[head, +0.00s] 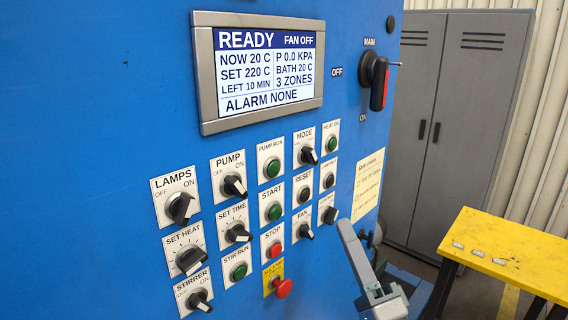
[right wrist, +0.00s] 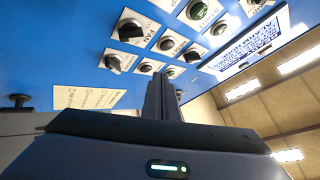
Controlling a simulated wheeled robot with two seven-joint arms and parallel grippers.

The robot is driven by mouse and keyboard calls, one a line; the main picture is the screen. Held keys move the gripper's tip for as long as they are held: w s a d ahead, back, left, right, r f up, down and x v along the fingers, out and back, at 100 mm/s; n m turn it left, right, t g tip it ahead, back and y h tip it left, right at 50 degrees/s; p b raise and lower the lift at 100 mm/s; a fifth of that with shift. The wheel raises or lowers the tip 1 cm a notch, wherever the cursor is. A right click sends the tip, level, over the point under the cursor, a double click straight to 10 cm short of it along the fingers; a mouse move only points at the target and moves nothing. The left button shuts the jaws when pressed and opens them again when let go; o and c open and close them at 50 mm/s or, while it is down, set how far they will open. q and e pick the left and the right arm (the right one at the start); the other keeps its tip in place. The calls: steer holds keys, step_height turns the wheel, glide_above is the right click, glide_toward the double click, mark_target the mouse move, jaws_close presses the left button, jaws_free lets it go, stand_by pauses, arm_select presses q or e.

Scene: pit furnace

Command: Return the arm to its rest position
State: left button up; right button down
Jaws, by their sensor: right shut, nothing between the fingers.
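My right gripper (head: 350,232) is at the lower right of the blue control panel (head: 120,90) in the head view. Its fingers are shut with nothing between them. They point up and to the left, near the lower right knobs. In the right wrist view the shut fingers (right wrist: 161,92) stand in front of the panel, below the rows of knobs and buttons. I cannot tell whether they touch the panel. The display (head: 262,72) reads READY, FAN OFF, NOW 20 C, SET 220 C and ALARM NONE. My left gripper is not in view.
A red-handled main switch (head: 378,82) juts out at the panel's upper right. A red stop button (head: 282,288) sticks out low on the panel. A yellow table (head: 520,250) stands at the right, with a grey cabinet (head: 455,120) behind it. Floor shows between panel and table.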

steer(key=s+d+f+n+g+h, duration=0.2)
steer(key=f+g, duration=0.1)
steer(key=f, duration=0.7)
steer(key=s+d+f+n+g+h, duration=0.15)
steer(key=f+g, duration=0.25)
steer(key=f, duration=0.6)
steer(key=s+d+f+n+g+h, duration=0.1)
steer(key=s+f+n+g+h, duration=0.15)
steer(key=f, duration=0.75)
steer(key=s+d+f+n+g+h, duration=0.1)
steer(key=s+d+f+n+g, duration=0.15)
steer(key=s+f, duration=0.4)
steer(key=s+d+f+n+g, duration=0.15)
steer(key=s+f+g, duration=0.25)
steer(key=s, duration=0.5)
steer(key=s+d+f+n+g+h, duration=0.1)
steer(key=s+f+n+g, duration=0.25)
steer(key=s+f, duration=0.35)
step_height(320, 180, down, 30)
steer(key=s+g+b, duration=0.2)
steer(key=b, duration=0.1)
steer(key=s+d+f+b, duration=0.3)
steer(key=s+f, duration=1.5)
steer(key=f, duration=0.2)
steer(key=shift+d+f+g, duration=0.2)
steer(key=shift+f+g, duration=0.1)
steer(key=shift+g, duration=0.05)
